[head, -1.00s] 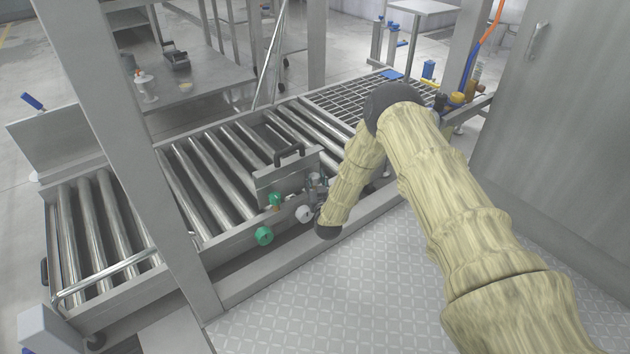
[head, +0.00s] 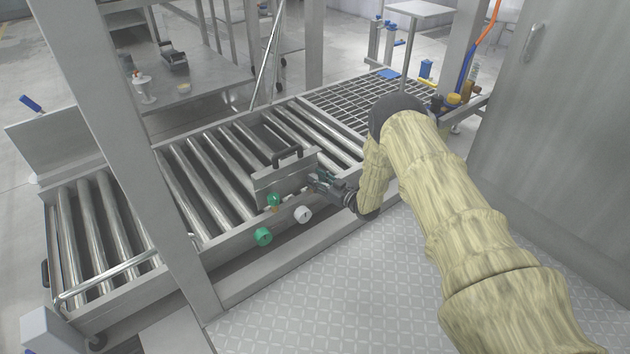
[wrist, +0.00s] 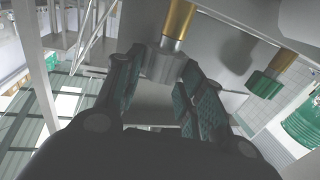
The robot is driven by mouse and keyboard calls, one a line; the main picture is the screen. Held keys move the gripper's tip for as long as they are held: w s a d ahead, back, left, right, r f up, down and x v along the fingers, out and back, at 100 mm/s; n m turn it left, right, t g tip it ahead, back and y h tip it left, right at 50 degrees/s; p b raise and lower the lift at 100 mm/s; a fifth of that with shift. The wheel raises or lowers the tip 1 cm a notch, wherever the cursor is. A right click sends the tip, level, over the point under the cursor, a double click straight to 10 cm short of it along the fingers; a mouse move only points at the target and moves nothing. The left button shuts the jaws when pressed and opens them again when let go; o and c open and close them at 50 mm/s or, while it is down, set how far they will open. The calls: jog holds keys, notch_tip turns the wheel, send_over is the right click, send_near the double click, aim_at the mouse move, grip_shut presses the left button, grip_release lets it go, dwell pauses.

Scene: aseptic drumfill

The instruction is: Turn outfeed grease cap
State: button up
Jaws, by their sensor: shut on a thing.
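A grey faceted cap (wrist: 163,62) on a brass stem sits between the fingertips of my gripper (wrist: 160,85) in the wrist view. My gripper is shut on this cap. In the head view my gripper (head: 322,184) reaches in from the right against the front side of the roller conveyor, and the held cap is hidden there. A green cap (wrist: 265,84) on a brass stem stands apart to the right in the wrist view. I cannot read any label that tells which cap is the outfeed one.
Green caps (head: 264,236) and a white round cap (head: 303,214) stick out left of my gripper. A plate with a black handle (head: 287,156) stands just above it. A steel post (head: 130,150) rises at the left. The patterned floor in front is clear.

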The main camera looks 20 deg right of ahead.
jog(key=n+g+y+b, duration=0.1)
jog(key=g+y, duration=0.1)
jog(key=n+g+y+b, duration=0.1)
jog(key=n, duration=0.1)
jog(key=n+g+y+b, duration=0.1)
jog(key=n+g+y, duration=0.1)
jog(key=shift+w+d+f+g+y, duration=0.3)
jog(key=shift+w+r+n+g+y+b, duration=0.15)
jog(key=shift+n+g+y+b, duration=0.55)
jog(key=shift+n+g+b, duration=0.6)
jog(key=shift+r+g, duration=0.1)
jog(key=shift+g, duration=0.3)
jog(key=o, duration=1)
jog(key=shift+d, duration=0.15)
jog(key=v, duration=0.7)
jog(key=shift+d, duration=0.35)
